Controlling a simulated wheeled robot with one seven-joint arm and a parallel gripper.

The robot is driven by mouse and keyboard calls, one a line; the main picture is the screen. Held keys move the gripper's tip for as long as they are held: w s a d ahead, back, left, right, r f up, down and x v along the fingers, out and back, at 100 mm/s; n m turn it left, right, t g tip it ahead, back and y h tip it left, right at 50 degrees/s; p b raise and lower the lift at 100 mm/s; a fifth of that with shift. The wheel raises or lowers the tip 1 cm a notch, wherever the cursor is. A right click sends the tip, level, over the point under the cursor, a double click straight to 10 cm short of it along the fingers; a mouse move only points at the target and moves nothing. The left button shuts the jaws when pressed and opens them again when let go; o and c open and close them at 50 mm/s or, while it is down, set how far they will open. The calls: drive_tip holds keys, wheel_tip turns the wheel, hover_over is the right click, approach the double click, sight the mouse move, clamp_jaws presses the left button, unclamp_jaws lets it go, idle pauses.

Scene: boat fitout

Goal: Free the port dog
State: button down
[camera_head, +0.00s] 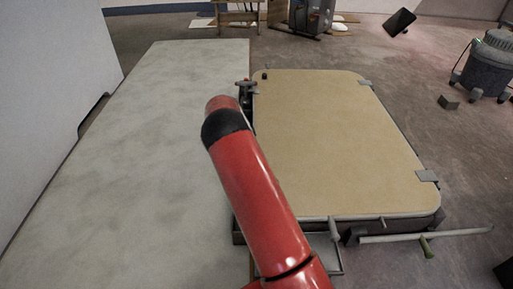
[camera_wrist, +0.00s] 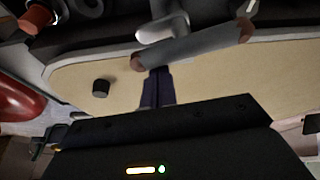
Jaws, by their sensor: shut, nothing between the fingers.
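The hatch lid (camera_head: 325,140) is a tan panel with rounded corners and looks closed. It also fills the middle of the wrist view (camera_wrist: 230,85). A grey bar handle with reddish-brown ends (camera_wrist: 190,47) sits on a pale post at the lid's edge; it looks like a dog, though I cannot tell from its look which side it is. My gripper (camera_wrist: 157,75) is shut and empty, its dark fingertips at the bar near its left end. I cannot tell whether they touch. In the head view, my red arm hides much of the wrist, and dark parts crowd the lid's far left corner.
A small black knob (camera_wrist: 100,88) stands on the lid; it also shows in the head view (camera_head: 265,75). Grey hinges (camera_head: 427,175) line the lid's right side. A long bar (camera_head: 425,236) crosses the front right. A pale flat surface (camera_head: 130,150) lies clear at left.

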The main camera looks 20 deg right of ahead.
drive_tip(key=shift+a, duration=0.35)
drive_tip(key=shift+d, duration=0.1)
idle(0.6)
